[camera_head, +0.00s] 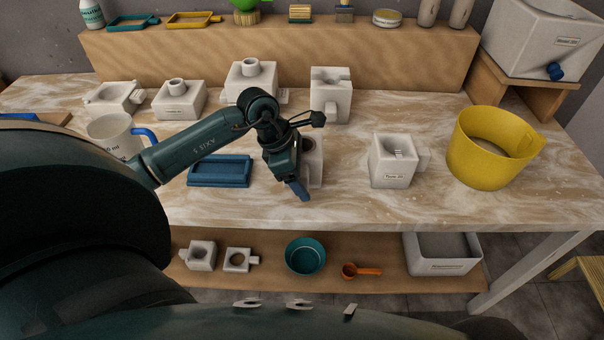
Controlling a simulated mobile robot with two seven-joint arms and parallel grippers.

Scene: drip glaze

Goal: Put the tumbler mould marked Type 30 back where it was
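A white block mould (389,170) with a hole in its top and a small label on its front stands upright on the marbled table, right of centre. The label's print is small and seems to read Type 30. Another white mould (314,162) stands partly hidden behind my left gripper (300,188). The gripper points down in front of that mould, its blue fingertip low near the table. I cannot tell whether its fingers are open or shut, or whether they touch the mould. My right gripper is out of view.
More white moulds (179,101) stand along the back. A blue tray (205,172) and a white jug (112,137) are left of my gripper. A yellow bucket (478,150) stands at the right. A shelf (210,278) lies below.

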